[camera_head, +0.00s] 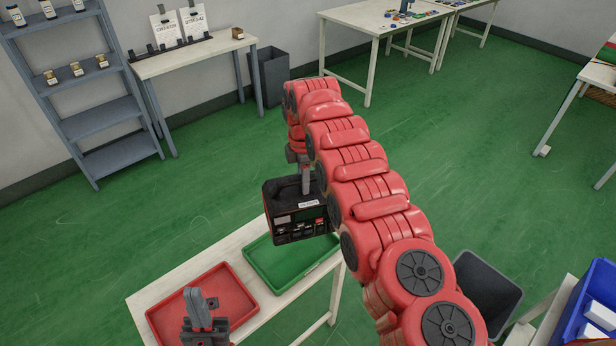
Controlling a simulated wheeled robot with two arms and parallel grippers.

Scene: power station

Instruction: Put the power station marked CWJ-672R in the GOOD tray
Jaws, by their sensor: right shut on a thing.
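The power station (285,227) is a black and red box with a top handle and a small white label, too small to read. My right gripper (305,182) is shut on it near the handle and holds it over the back part of the green tray (268,282). The power station hides part of that tray. A red tray (168,318) lies to the left on the same white table. No GOOD marking is readable on either tray. My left gripper (200,308) is over the red tray at the bottom edge; its jaw opening is unclear.
The white table (143,298) has bare edges around both trays. A dark bin (487,290) stands at the lower right, near a blue crate (575,310) with white boxes. A grey shelf (105,115) and other tables stand farther back. Green floor between is clear.

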